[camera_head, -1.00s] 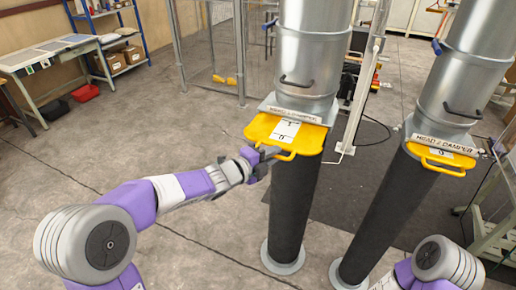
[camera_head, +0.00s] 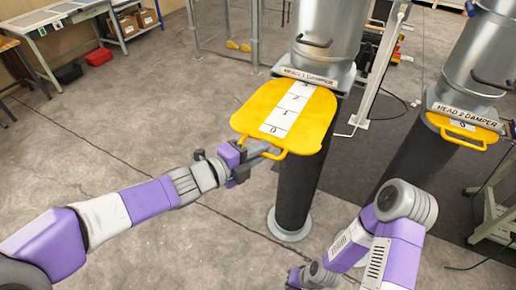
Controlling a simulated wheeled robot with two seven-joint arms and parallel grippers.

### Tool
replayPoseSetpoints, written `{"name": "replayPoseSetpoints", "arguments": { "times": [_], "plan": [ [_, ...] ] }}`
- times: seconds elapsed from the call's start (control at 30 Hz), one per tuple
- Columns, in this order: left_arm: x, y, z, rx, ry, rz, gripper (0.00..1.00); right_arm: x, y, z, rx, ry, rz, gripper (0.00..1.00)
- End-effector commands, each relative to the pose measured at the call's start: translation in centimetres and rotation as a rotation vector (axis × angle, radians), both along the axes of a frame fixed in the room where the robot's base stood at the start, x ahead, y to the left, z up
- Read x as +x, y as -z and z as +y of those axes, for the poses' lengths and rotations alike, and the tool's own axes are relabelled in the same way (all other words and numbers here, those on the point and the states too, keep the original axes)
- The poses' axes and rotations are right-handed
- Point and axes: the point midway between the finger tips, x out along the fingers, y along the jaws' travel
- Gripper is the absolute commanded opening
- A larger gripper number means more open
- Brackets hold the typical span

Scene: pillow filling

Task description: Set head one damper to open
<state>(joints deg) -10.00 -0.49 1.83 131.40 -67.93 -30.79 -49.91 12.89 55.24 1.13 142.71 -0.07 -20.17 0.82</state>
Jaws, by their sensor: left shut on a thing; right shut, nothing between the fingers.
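The head one damper is a yellow slide plate (camera_head: 312,112) sticking well out of the front of the left metal duct (camera_head: 327,35), under a label reading HEAD 1 DAMPER (camera_head: 306,76). A white numbered scale strip runs along the plate, with 0 near its front handle (camera_head: 264,151). My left gripper (camera_head: 258,156) is shut on the left part of that handle. My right gripper (camera_head: 294,278) is low near the bottom edge, shut and empty, apart from both dampers; its fingertips are hard to make out.
A second duct on the right has its own yellow head 2 damper plate (camera_head: 462,130), mostly slid in. A black hose (camera_head: 300,178) hangs below the first plate. A workbench (camera_head: 50,20) stands at the upper left.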

Motion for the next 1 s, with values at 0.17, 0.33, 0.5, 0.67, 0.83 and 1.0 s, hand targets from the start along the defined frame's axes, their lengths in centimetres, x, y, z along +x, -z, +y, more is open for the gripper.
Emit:
{"name": "replayPoseSetpoints", "arguments": {
  "times": [0.17, 0.33, 0.5, 0.67, 0.83, 1.0],
  "plan": [
    [-0.2, 0.3, 0.0, 0.004, 0.002, 0.004, 0.25, 0.0, 0.0, 0.0, 0.0, 0.0, 0.0, 0.0],
    [-0.1, 0.2, 0.0, 0.003, 0.001, 0.003, 0.38, 0.0, 0.0, 0.0, 0.0, 0.0, 0.0, 0.0],
    [-0.1, 0.2, 0.0, 0.002, 0.0, 0.002, 0.38, 0.0, 0.0, 0.0, 0.0, 0.0, 0.0, 0.0],
    [-0.8, -0.2, 1.0, 0.003, -0.003, 0.0, 0.38, 0.0, -0.4, 0.0, 0.0, 0.0, 0.0, 0.0],
    [-2.7, -0.9, 3.1, 0.002, -0.005, 0.0, 0.38, 0.0, -1.2, 0.0, 0.0, 0.0, 0.0, 0.0],
    [-4.4, -1.2, 4.8, 0.001, -0.003, 0.0, 0.38, 0.0, -1.8, 0.0, 0.0, 0.0, 0.0, 0.0]
  ]
}}
